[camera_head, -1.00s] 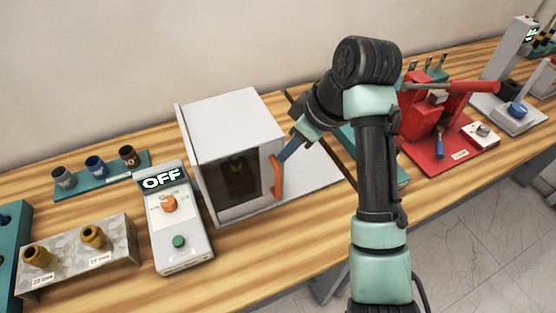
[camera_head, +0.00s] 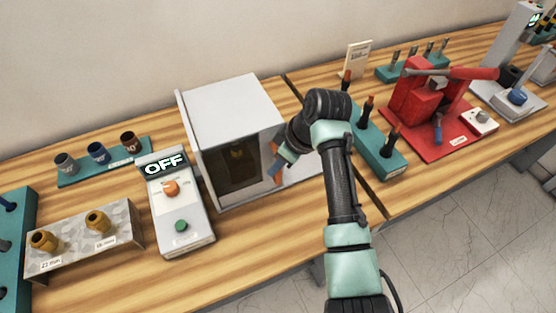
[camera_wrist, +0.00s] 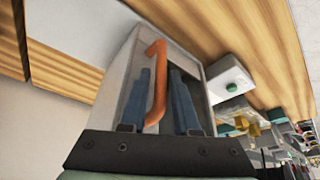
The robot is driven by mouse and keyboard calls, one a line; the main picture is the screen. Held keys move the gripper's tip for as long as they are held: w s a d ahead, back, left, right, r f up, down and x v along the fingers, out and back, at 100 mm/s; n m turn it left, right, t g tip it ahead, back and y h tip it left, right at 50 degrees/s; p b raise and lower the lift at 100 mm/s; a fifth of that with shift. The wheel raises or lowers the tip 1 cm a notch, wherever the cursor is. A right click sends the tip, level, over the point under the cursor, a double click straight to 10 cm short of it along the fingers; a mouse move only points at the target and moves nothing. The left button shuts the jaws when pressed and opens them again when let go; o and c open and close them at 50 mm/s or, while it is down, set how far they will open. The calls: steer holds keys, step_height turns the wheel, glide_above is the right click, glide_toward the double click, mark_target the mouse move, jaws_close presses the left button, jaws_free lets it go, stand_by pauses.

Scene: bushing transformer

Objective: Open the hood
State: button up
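The hood (camera_head: 238,105) is a white box with a dark front window, and it stands on the wooden bench with its door closed. Its orange handle (camera_head: 275,168) is at the right edge of the front, partly hidden by my gripper (camera_head: 278,162). In the wrist view, the handle (camera_wrist: 157,80) runs between the two blue fingers of my gripper (camera_wrist: 162,75). The fingers are apart with a visible gap, and the handle lies closer to the left finger. Whether it touches that finger is unclear.
A control box (camera_head: 175,205) reading OFF stands left of the hood. A teal holder (camera_head: 378,153) with dark-tipped tools and a red press (camera_head: 435,110) stand to the right. A metal block (camera_head: 85,240) with brass parts is at the left front.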

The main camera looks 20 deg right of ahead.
steer(key=shift+f, duration=0.1)
jaws_close()
stand_by(1.4)
